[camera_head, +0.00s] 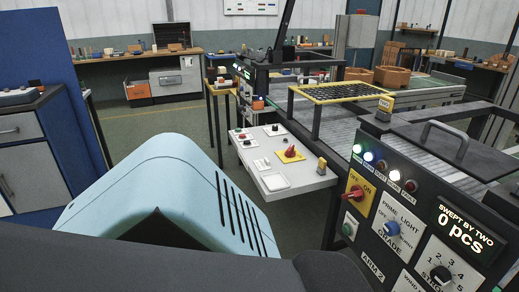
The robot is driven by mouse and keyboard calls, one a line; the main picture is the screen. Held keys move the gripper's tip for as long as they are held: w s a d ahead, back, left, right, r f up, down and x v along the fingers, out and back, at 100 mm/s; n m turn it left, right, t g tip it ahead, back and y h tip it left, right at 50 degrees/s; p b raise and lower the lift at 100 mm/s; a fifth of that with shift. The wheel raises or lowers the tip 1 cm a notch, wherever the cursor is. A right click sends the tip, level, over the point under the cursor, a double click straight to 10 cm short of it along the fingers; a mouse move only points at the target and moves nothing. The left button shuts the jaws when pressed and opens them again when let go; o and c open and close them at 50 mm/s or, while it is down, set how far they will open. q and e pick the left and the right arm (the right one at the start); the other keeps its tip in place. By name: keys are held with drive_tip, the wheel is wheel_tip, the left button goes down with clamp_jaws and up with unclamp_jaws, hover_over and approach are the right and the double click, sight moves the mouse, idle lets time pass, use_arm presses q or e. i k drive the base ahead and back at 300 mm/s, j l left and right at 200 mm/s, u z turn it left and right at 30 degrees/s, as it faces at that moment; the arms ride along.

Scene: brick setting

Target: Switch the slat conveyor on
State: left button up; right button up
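A grey slatted conveyor bed (345,131) runs away from me at the centre right, in a dark frame. A black control panel (414,222) faces me at its near right end. A row of indicator lamps (381,165) shows green, blue, white and red. I cannot see either gripper.
A white control shelf (280,160) with several buttons and a red switch on a yellow plate (291,153) juts out left of the conveyor. A yellow-framed guard (340,93) spans the bed. A blue partition (45,110) and grey cabinet (35,150) stand left. Floor shows beyond.

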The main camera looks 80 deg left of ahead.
sight(290, 152)
drive_tip(key=j+u, duration=0.1)
drive_tip(key=u, duration=2.15)
drive_tip(key=i+l, duration=0.25)
drive_tip(key=i, duration=0.05)
